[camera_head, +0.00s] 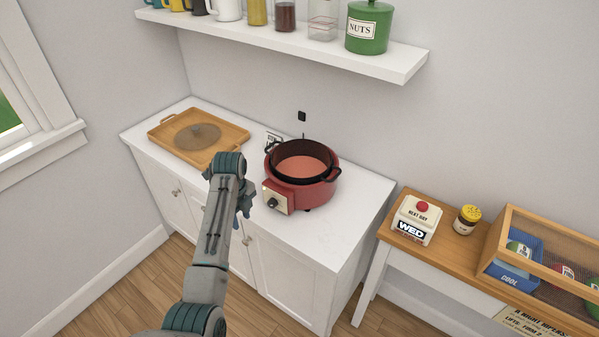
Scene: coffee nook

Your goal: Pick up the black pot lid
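A black pot (302,149) with side handles sits in the red electric cooker (318,193), open at the top, with reddish contents. My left gripper (244,204) is in front of the counter, left of the cooker and apart from the lid. My arm hides most of its fingers, so I cannot tell whether it is open. My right gripper is out of view.
The white counter (343,224) is clear right of the cooker. A wall shelf (290,41) with jars and mugs hangs above. At right, a wooden side table (447,245) holds a day-sign box (416,220), a yellow-lidded jar (466,220) and a mesh-fronted bin.

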